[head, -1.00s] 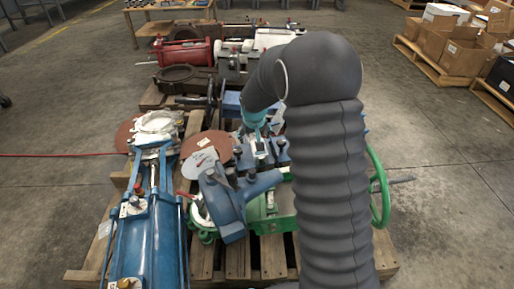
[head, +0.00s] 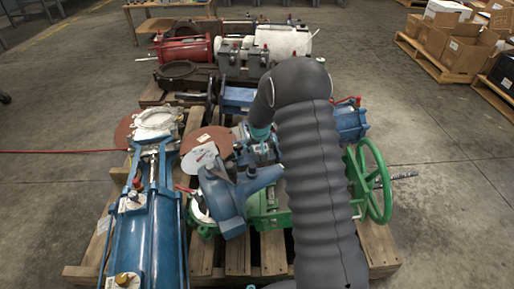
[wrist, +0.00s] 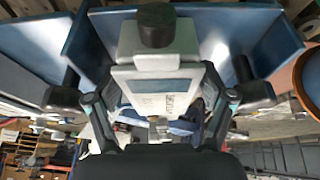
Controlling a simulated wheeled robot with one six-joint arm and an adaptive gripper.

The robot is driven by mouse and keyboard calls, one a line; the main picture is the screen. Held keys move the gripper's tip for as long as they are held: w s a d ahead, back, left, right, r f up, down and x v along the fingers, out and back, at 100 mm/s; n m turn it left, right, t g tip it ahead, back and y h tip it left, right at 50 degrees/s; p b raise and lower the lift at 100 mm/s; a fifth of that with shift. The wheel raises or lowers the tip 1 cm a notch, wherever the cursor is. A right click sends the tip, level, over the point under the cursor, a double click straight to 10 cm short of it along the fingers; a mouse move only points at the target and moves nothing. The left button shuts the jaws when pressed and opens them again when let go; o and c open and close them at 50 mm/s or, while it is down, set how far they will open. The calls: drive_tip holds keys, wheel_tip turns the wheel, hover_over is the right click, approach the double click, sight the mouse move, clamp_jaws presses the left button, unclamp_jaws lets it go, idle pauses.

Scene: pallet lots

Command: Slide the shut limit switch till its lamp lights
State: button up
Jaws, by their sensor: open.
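My gripper (wrist: 158,97) is open in the wrist view, with one dark finger pad at each side. Between the fingers is a pale grey box (wrist: 156,62) with a printed label and a black round knob on top, probably a limit switch. The box sits in front of a blue metal body (wrist: 225,28). I cannot tell whether the fingers touch it, and no lit lamp can be made out.
A green handwheel (head: 373,180) stands right of my arm. A long blue cylinder (head: 146,245) lies at the left of the wooden pallet (head: 238,262). Red and grey machine parts (head: 185,50) stand behind. Boxes on a pallet (head: 449,43) are far right.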

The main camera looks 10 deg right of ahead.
drive_tip(key=shift+c, duration=0.2)
clamp_jaws()
drive_tip(key=shift+d, duration=0.4)
drive_tip(key=shift+o, duration=0.2)
unclamp_jaws()
drive_tip(key=shift+r, duration=0.15)
drive_tip(key=shift+v, duration=3.85)
drive_tip(key=shift+s, duration=0.1)
